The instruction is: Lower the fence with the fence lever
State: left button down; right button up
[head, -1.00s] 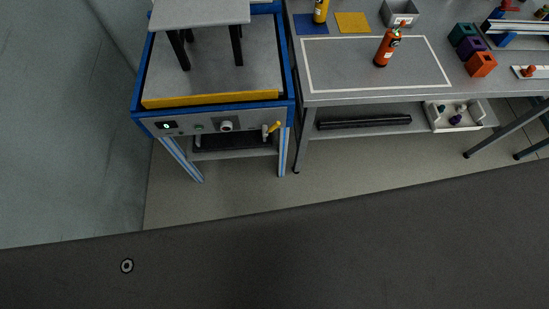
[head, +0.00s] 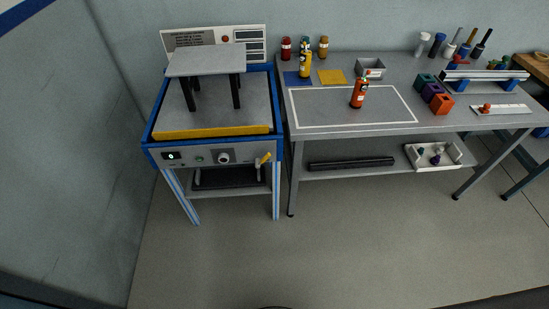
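The blue-framed test stand (head: 148,140) is at the left of the head view, with a small grey chair or stool (head: 207,62) standing on its grey bed. A yellow fence (head: 212,131) runs along the front edge of the bed. The fence lever (head: 263,159), with a yellow handle, is at the right end of the front panel, its handle tilted up to the right. The panel also has a small display (head: 171,156), a green button (head: 199,159) and a round knob (head: 223,158). Neither of my grippers shows.
A grey workbench (head: 300,113) stands right of the stand, holding a red-orange bottle (head: 358,94), coloured blocks (head: 441,103) and several other bottles. A white tray (head: 432,166) sits on its lower shelf. The floor (head: 330,240) before both is clear.

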aim_at(264, 159)
jog(key=z, duration=0.15)
jog(key=i, duration=0.75)
jog(key=u, duration=1.1)
